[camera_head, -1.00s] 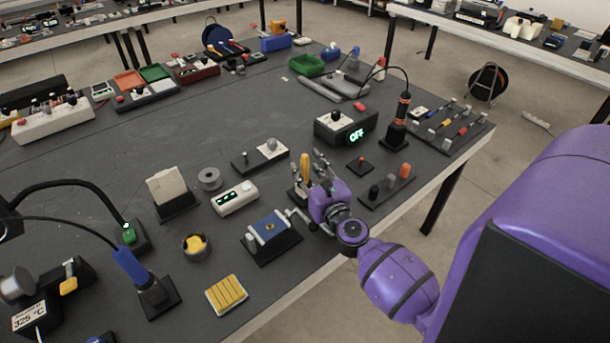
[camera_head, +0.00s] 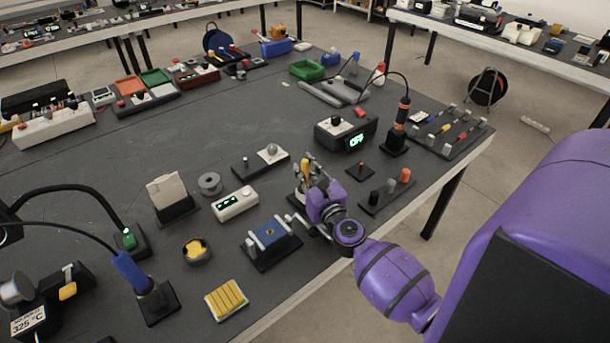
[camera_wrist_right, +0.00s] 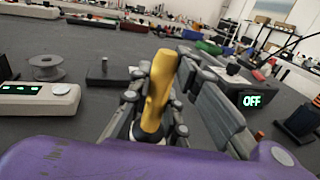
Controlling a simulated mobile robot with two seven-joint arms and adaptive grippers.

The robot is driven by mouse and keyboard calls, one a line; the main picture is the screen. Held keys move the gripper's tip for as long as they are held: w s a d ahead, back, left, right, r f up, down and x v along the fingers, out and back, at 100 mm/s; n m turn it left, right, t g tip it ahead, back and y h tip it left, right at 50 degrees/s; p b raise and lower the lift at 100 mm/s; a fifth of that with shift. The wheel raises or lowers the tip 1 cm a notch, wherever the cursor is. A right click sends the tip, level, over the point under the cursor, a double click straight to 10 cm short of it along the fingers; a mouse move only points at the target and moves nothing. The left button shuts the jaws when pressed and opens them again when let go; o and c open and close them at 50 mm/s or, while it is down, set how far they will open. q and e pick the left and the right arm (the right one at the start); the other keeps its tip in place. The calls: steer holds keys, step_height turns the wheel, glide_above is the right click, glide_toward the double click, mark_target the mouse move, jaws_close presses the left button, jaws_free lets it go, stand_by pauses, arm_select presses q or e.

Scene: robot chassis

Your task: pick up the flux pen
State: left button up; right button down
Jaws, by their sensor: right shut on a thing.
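A yellow pen-like thing, which I take as the flux pen (camera_wrist_right: 158,92), stands nearly upright between the fingers of my right gripper (camera_wrist_right: 165,95) in the right wrist view. In the head view the flux pen (camera_head: 305,172) shows as a small yellow piece among the fingers of my right gripper (camera_head: 307,172), near the front edge of the workbench. The right gripper is shut on it. Its lower end is hidden by the gripper, so I cannot tell whether it still rests in its dark stand (camera_head: 297,197). My left gripper is not in view.
A blue-topped fixture (camera_head: 268,235) stands close by at the left. A black box reading OFF (camera_head: 345,130) stands behind. A rack with knobs (camera_head: 385,193) is to the right. A white device (camera_head: 235,203) lies left. The back middle of the bench (camera_head: 200,130) is clear.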

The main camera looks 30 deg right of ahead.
mark_target(305, 160)
step_height(305, 160, up, 5)
steer(key=p, duration=0.2)
steer(key=shift+f+p, duration=0.15)
steer(key=shift+p, duration=0.15)
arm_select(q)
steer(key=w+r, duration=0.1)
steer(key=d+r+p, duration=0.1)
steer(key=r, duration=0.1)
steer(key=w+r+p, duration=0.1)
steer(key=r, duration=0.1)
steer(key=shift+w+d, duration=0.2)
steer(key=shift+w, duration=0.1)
arm_select(e)
steer(key=s+r, duration=0.8)
steer(key=s, duration=0.6)
steer(key=shift+a+r, duration=0.15)
steer(key=shift+a, duration=0.15)
arm_select(q)
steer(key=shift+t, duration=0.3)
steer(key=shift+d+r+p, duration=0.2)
steer(key=shift+p, duration=0.2)
arm_select(e)
steer(key=w+a, duration=0.2)
steer(key=a, duration=0.5)
steer(key=w+a, duration=0.3)
steer(key=a, duration=0.5)
steer(key=shift+w+a+r, duration=0.2)
steer(key=shift+w+a, duration=0.1)
steer(key=shift+w, duration=0.05)
